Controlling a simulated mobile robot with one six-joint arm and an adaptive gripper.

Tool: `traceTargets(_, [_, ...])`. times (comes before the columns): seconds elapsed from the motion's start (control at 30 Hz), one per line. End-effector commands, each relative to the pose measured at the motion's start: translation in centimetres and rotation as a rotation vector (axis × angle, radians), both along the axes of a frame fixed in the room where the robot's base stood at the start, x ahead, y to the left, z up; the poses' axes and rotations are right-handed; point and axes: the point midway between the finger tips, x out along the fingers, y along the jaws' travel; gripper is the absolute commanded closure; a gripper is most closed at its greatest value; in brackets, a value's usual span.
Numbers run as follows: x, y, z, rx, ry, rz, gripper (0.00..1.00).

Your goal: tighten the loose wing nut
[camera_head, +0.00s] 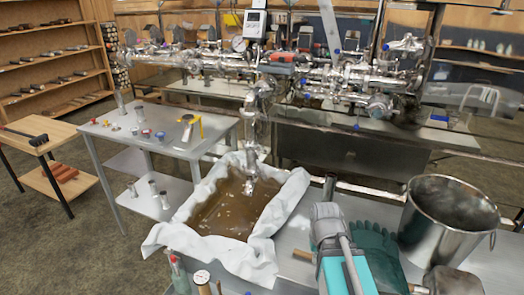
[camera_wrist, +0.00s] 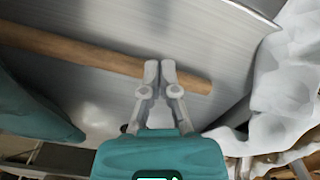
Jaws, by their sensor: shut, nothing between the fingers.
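I cannot make out the loose wing nut in either view. The steel pipework (camera_head: 345,75) with clamps and valves runs across the back in the head view, and its small fittings are too fine to tell apart. My gripper (camera_wrist: 160,70) is shut and empty in the wrist view. Its fingertips overlap a wooden handle (camera_wrist: 80,48) in the picture; I cannot tell whether they touch it. The handle lies across a shiny metal surface (camera_wrist: 180,22). In the head view my arm is at the lower middle, and the fingertips cannot be made out.
A white cloth-lined tray (camera_head: 190,238) of brown liquid stands left of my arm; the cloth (camera_wrist: 285,85) edges the wrist view. A dark teal glove (camera_head: 385,250) and a steel bucket (camera_head: 425,235) are at right. A grey side table (camera_head: 155,115) holds small parts.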

Motion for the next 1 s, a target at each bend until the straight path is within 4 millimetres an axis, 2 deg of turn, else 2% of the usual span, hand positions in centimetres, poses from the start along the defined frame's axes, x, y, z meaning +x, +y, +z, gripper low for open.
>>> traceTargets(0.17, [0.6, 0.2, 0.8, 0.008, -0.006, 0.018, 1.00])
traceTargets(0.37, [2.5, 1.4, 3.3, 0.034, -0.028, 0.088, 1.00])
traceTargets(1.0, [13.1, 5.8, 16.6, 0.168, -0.200, 0.473, 1.00])
